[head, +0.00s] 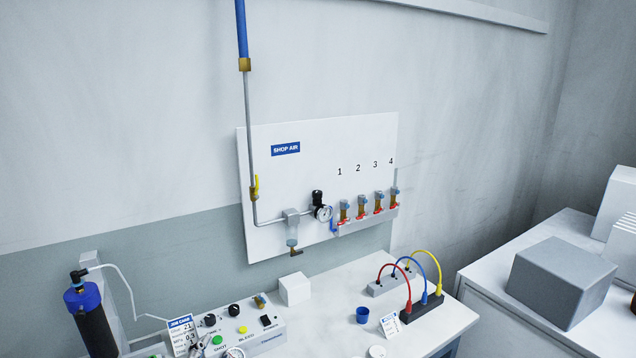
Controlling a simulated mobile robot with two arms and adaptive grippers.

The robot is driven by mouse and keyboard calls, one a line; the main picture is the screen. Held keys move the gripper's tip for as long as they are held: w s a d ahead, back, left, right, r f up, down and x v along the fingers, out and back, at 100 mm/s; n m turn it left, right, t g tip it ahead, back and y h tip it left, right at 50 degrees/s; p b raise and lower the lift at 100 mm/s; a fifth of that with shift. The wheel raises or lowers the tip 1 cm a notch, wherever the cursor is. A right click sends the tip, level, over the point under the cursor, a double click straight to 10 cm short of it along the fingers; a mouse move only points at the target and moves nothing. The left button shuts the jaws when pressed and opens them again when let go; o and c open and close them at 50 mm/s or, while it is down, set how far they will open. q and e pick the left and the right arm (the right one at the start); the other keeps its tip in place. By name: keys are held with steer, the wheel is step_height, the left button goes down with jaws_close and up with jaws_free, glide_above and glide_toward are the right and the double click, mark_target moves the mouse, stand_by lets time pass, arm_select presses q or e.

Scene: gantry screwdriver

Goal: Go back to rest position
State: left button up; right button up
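Neither of my grippers shows in the head view, and I can make out no arm of mine. What they hold, if anything, cannot be seen. The head view looks at a white workbench (330,290) against a wall. A shop air panel (300,170) hangs above it, with a pressure gauge (323,213) and a row of numbered valves with red handles (362,210).
A control box (262,338) with knobs and a dark cylinder with a blue cap (90,318) stand at the left. A white cube (294,289), blue cup (362,315) and cabled strips (408,311) occupy the bench. A grey box (562,282) sits on the right counter.

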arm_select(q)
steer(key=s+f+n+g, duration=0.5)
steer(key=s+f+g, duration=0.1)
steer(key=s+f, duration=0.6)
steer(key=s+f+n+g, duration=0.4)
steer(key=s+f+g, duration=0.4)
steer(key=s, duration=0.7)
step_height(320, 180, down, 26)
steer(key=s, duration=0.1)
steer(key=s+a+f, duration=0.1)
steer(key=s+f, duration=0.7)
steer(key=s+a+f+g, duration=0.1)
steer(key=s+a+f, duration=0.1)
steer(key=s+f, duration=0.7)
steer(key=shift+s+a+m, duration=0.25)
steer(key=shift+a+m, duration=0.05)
